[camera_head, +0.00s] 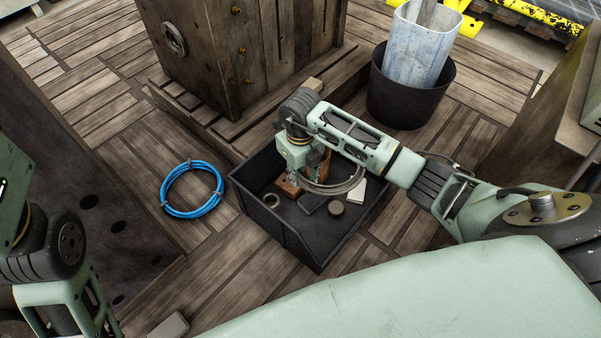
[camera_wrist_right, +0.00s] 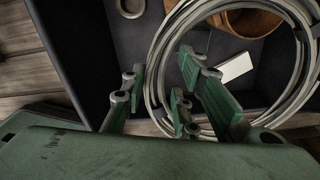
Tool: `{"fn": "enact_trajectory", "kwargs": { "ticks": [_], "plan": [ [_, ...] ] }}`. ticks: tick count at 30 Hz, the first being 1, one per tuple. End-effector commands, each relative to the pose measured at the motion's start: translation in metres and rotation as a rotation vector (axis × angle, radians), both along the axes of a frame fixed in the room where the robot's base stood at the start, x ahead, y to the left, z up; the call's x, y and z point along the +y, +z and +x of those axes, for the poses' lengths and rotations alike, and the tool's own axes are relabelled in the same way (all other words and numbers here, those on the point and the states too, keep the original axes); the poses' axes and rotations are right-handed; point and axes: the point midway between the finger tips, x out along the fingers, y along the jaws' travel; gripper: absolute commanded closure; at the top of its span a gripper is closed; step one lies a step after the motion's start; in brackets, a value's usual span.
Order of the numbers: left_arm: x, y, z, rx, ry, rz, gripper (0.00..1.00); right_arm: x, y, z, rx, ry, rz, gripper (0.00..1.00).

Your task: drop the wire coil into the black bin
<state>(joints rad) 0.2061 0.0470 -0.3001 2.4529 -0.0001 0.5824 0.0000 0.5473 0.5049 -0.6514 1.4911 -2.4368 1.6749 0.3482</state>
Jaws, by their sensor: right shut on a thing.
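The wire coil (camera_head: 343,186) is a grey ring of several strands. My right gripper (camera_head: 311,172) is shut on one side of it and holds it over the open black bin (camera_head: 283,235). In the right wrist view the coil (camera_wrist_right: 155,62) hangs at the fingers (camera_wrist_right: 186,98) with the dark bin interior behind it. The bin is square and stands on the plank floor.
A blue coil (camera_head: 167,207) lies on the floor left of the bin. A wooden crate (camera_head: 240,55) stands on a low platform behind. A round dark tub (camera_head: 405,98) holding a pale blue container (camera_head: 419,45) stands at back right. A small grey block (camera_head: 169,325) lies at the bottom.

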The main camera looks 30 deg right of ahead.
Motion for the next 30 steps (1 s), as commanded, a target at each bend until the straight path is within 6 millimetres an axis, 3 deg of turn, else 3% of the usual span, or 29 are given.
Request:
{"fn": "enact_trajectory", "kwargs": {
  "ticks": [2,3,10,22,30],
  "plan": [
    [0.000,0.000,0.000,0.000,0.000,0.000,0.40,0.000,0.001,0.001,-0.002,0.000,0.000,1.00],
    [0.000,0.000,0.000,0.000,0.000,0.000,0.40,0.000,0.001,0.001,-0.002,0.000,0.000,0.71],
    [0.000,0.000,0.000,0.000,0.000,0.000,0.40,0.000,0.001,0.000,-0.001,0.000,0.000,0.51],
    [0.000,0.000,0.000,0.002,0.000,0.000,0.40,0.000,0.007,0.001,-0.002,0.001,0.000,0.51],
    [0.000,0.000,0.000,0.001,0.000,0.000,0.40,0.000,0.059,0.002,-0.006,0.001,0.000,0.51]
  ]
}}
